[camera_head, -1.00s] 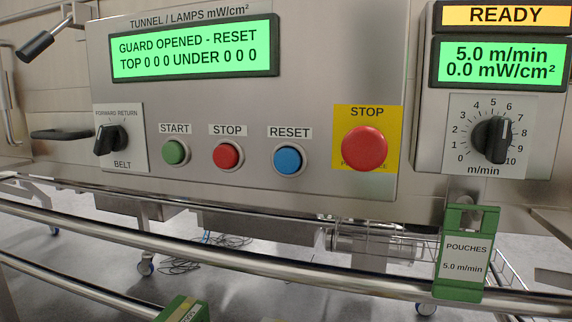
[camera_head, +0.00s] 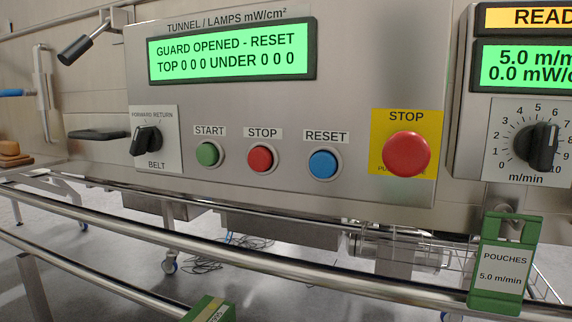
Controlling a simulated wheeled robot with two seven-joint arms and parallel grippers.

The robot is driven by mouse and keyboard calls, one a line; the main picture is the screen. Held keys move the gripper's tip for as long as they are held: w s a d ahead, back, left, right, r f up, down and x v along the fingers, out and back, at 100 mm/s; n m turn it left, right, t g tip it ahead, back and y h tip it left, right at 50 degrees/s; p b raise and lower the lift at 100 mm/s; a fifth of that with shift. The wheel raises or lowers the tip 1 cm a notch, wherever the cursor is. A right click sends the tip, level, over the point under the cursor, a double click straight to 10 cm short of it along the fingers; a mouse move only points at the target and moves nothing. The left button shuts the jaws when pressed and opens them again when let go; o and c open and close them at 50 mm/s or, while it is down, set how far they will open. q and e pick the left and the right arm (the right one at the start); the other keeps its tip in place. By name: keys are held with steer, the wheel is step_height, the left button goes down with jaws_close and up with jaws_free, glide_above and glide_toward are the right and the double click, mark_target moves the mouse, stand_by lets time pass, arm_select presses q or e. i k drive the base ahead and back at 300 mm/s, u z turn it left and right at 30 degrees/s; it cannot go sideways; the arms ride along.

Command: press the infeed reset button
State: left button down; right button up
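A blue round button (camera_head: 324,164) labelled RESET sits on a grey control panel (camera_head: 345,60) headed TUNNEL / LAMPS. No label reading infeed is visible. The panel's green display (camera_head: 232,50) reads GUARD OPENED - RESET, TOP 0 0 0 UNDER 0 0 0. Left of the blue button are a red STOP button (camera_head: 261,158) and a green START button (camera_head: 208,154). A large red STOP button (camera_head: 406,154) on a yellow plate is to its right. Neither of my grippers is in view, and nothing touches the buttons.
A black belt selector knob (camera_head: 146,140) is at the panel's left. A speed dial (camera_head: 538,147) is on another box at right. Metal rails (camera_head: 250,262) cross below the panel. A green POUCHES tag (camera_head: 505,262) and another green piece (camera_head: 210,310) are near them.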

mark_target(323, 163)
steer(key=k, duration=0.6)
steer(key=z, duration=1)
